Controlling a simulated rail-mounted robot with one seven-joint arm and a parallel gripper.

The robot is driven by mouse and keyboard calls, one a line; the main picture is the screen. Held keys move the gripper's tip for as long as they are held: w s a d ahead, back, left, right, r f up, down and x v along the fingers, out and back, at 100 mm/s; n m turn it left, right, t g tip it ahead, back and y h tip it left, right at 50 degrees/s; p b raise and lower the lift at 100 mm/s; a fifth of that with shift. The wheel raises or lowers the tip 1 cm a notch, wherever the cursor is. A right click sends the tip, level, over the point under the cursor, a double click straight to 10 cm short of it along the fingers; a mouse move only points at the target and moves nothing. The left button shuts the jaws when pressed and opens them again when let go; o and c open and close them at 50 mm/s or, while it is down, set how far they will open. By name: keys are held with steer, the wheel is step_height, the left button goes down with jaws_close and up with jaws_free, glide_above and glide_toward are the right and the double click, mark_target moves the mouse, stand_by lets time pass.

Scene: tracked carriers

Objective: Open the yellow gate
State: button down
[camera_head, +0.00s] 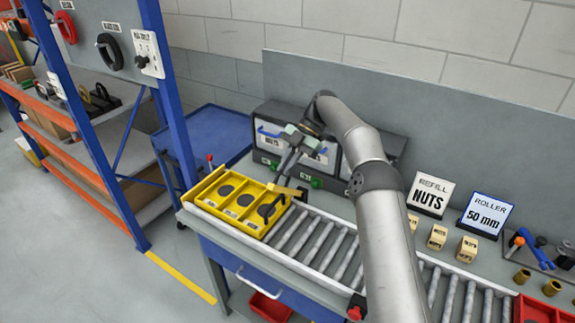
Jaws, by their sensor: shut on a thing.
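The yellow gate (287,190) is a short yellow bar across the roller track, just right of the yellow carrier. My gripper (279,182) reaches down from above with its fingers at this bar, shut on it. The exact contact is small and hard to see. The bar looks slightly tilted. The yellow carrier (207,184) sits at the left end of the track, with dark round spots in its compartments and a dark ring-like part at its right end.
The roller track (318,244) runs right from the carrier, its rollers bare. Dark cabinets (268,137) with windows stand behind my gripper. A "REFILL NUTS" sign (430,194), a "ROLLER 50 mm" sign (486,213) and small wooden blocks (437,237) stand right. A blue-post shelf (172,95) stands left.

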steer(key=c, duration=1.5)
jaws_free()
steer(key=s+d+r+b, duration=0.1)
steer(key=s+r+b, duration=0.2)
steer(key=s+r, duration=0.1)
steer(key=s+d+r+b, duration=0.1)
steer(key=s+r+b, duration=0.2)
steer(key=s+r, duration=0.1)
steer(key=s+d+r+b, duration=0.2)
steer(key=s+r+b, duration=0.2)
steer(key=s+r, duration=0.1)
steer(key=shift+s, duration=0.25)
